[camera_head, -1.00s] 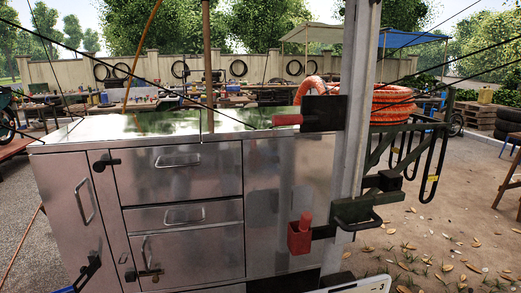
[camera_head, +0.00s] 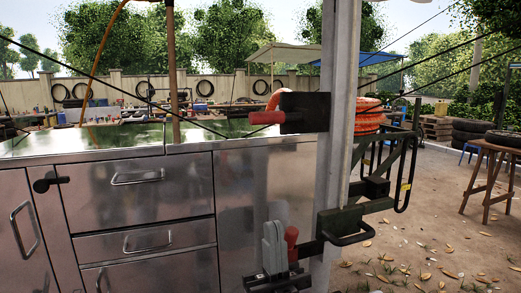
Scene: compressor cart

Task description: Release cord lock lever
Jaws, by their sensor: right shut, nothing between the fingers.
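A red lever (camera_head: 291,238) stands upright on a dark bracket low on the cart's post, in front of the steel cabinet. My right gripper (camera_head: 273,238) has grey fingers, shut with nothing between them. It is just left of the lever and covers part of it; I cannot tell whether they touch. A second red handle (camera_head: 267,118) points left from a black plate (camera_head: 304,113) higher on the post. I cannot tell from the labels which red part is the cord lock lever. My left gripper is out of view.
The steel cabinet (camera_head: 140,215) with drawers fills the left. The grey post (camera_head: 340,130) rises beside it. Behind the post, an orange coil (camera_head: 368,114) sits by a dark rack (camera_head: 405,180). A wooden table (camera_head: 490,160) stands on open ground at the right.

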